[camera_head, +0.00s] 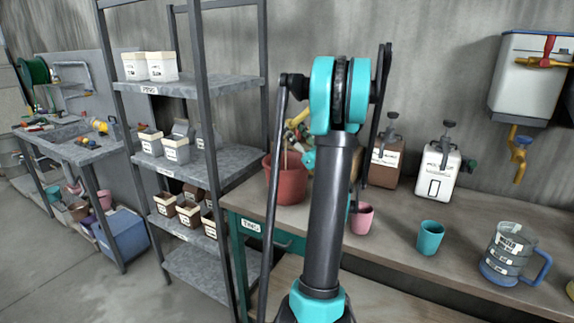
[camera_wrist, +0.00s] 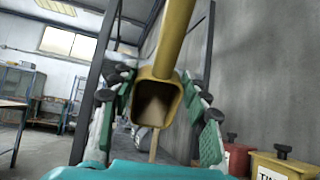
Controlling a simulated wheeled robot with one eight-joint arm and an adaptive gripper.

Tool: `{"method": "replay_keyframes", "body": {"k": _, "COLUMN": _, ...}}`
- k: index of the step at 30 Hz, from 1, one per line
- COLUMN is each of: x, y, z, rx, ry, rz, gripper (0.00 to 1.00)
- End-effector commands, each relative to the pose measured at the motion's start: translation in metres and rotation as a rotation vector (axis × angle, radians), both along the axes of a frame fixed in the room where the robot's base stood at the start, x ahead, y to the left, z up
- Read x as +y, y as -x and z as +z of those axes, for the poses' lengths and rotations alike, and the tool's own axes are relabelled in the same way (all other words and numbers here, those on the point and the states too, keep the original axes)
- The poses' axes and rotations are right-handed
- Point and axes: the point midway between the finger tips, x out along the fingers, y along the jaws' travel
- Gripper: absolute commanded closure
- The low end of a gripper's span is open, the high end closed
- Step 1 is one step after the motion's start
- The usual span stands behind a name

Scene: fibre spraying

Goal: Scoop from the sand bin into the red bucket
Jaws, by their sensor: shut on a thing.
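The red bucket (camera_head: 287,184) stands on the workbench, left of my arm in the head view. My gripper (camera_head: 303,140) is just above it, partly hidden by my arm. In the wrist view my gripper (camera_wrist: 160,110) is shut on a yellow scoop (camera_wrist: 172,62), whose hollow end faces the camera. A thin tan strip (camera_wrist: 153,145) runs down below the scoop and also shows over the bucket in the head view (camera_head: 285,160). It looks like falling sand, but I cannot be sure. A brown labelled bin (camera_head: 385,160) stands to the right; I cannot tell whether it holds sand.
A white dispenser (camera_head: 437,172), pink cup (camera_head: 361,218), teal cup (camera_head: 430,238) and clear blue-handled jug (camera_head: 508,258) stand on the bench (camera_head: 395,235). Metal shelving (camera_head: 190,90) with small boxes is at left. A water tank (camera_head: 535,75) hangs on the wall.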

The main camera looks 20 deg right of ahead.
Motion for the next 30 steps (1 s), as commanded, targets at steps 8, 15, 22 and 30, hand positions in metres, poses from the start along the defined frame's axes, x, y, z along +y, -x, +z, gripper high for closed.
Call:
{"method": "replay_keyframes", "body": {"k": 8, "x": 0.003, "y": -0.005, "z": -0.007, "rx": 0.124, "ry": 0.063, "rz": -0.003, "gripper": 0.84}}
{"method": "replay_keyframes", "body": {"k": 15, "x": 0.009, "y": -0.016, "z": -0.022, "rx": 0.307, "ry": 0.157, "rz": 0.0, "gripper": 0.84}}
{"method": "replay_keyframes", "body": {"k": 22, "x": 0.01, "y": -0.018, "z": -0.025, "rx": 0.335, "ry": 0.171, "rz": -0.002, "gripper": 0.84}}
{"method": "replay_keyframes", "body": {"k": 30, "x": 0.014, "y": -0.027, "z": -0.03, "rx": 0.466, "ry": 0.239, "rz": -0.001, "gripper": 0.84}}
